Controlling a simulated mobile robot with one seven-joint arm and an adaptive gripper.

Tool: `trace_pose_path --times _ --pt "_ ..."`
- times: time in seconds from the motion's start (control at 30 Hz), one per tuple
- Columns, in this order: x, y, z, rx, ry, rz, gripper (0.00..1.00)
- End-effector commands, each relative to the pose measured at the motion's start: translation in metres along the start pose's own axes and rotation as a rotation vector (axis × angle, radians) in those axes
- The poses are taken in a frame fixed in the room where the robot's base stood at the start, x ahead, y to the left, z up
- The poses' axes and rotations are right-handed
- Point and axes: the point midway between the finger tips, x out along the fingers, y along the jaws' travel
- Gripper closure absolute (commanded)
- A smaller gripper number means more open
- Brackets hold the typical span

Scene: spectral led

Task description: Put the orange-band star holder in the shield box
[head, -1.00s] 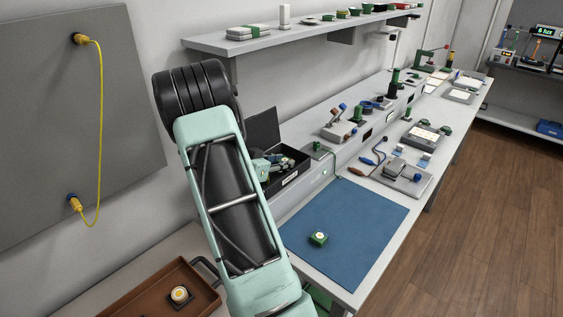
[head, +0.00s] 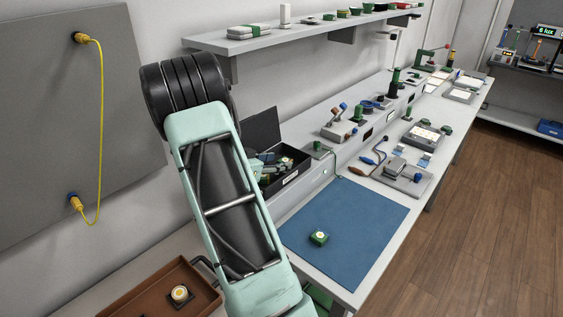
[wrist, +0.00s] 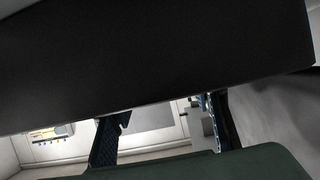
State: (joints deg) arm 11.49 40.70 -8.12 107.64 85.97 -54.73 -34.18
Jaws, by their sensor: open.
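The shield box looks to be the black open box (head: 290,178) with a raised dark lid, at the left end of the bench in the head view. My gripper (wrist: 168,112) shows two fingers well apart in the wrist view, with nothing seen between them. In the head view it is mostly hidden behind my arm, beside or over the box; I cannot tell whether it is inside. A small dark holder with an orange-yellow top (head: 180,294) sits in the brown tray (head: 136,297). A green holder with a pale top (head: 318,238) sits on the blue mat (head: 356,222).
A large dark panel (wrist: 150,55) fills the upper wrist view close to the camera. A wall shelf (head: 262,44) with small items hangs above the bench. A grey device (head: 402,176) and tools stand right of the box. Most of the mat is clear.

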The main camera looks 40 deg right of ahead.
Motion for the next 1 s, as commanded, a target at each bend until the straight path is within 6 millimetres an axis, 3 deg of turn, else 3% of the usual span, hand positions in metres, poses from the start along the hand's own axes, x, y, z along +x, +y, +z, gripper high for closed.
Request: trace_pose_path --times 0.2,0.4,0.6,1.0 --pt "-0.050 -0.002 -0.001 0.000 0.000 -0.004 0.54" --pt "-0.080 -0.001 0.000 -0.001 -0.001 -0.003 0.54" --pt "-0.089 0.000 0.000 -0.001 0.000 0.000 0.54" --pt "-0.089 0.000 0.000 0.000 0.000 0.000 0.54"
